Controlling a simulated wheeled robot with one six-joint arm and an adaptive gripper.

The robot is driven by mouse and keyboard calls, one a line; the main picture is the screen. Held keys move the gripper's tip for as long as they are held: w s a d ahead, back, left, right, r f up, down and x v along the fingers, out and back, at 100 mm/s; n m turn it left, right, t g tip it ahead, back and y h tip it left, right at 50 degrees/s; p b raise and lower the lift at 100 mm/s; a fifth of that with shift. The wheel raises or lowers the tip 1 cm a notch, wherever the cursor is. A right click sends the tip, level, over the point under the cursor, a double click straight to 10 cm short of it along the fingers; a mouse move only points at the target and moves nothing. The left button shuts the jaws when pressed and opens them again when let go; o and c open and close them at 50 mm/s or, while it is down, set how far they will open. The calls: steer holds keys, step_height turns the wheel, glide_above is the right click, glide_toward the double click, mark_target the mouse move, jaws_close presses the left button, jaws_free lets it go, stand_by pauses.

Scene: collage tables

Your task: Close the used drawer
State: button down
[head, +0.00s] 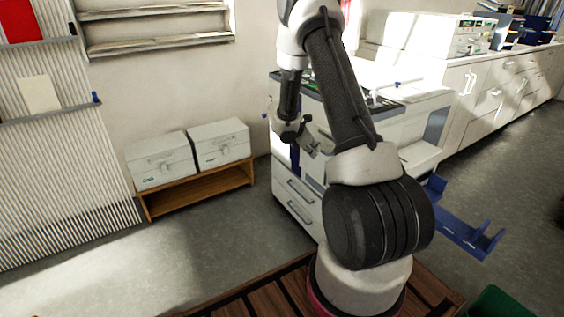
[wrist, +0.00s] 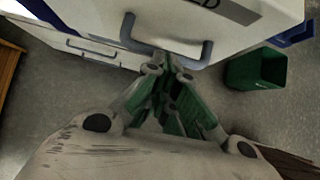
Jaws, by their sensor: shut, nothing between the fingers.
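The used drawer (wrist: 255,35) shows in the wrist view as a white front with a dark label ending in "ED" and a grey-blue bar handle (wrist: 207,52). It seems to stand out past the drawer front to its left. My gripper (wrist: 166,62) is shut and empty, its tips at the middle of the handle; I cannot tell whether they touch it. In the head view the white drawer cabinet (head: 283,178) stands behind my arm. My arm hides much of its upper part, and how far the used drawer is out cannot be seen there.
Another drawer handle (wrist: 90,50) lies to the left. A green bin (wrist: 255,68) stands on the floor at right. A low wooden shelf (head: 200,190) with two pale boxes is left of the cabinet. Blue brackets (head: 465,235) are at right. The floor at left is clear.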

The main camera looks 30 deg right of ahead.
steer(key=d, duration=0.9)
steer(key=shift+w+d, duration=0.2)
steer(key=shift+d, duration=0.2)
steer(key=a+f+v, duration=0.1)
steer(key=a+v, duration=0.1)
steer(key=v, duration=1.1)
steer(key=shift+f, duration=0.25)
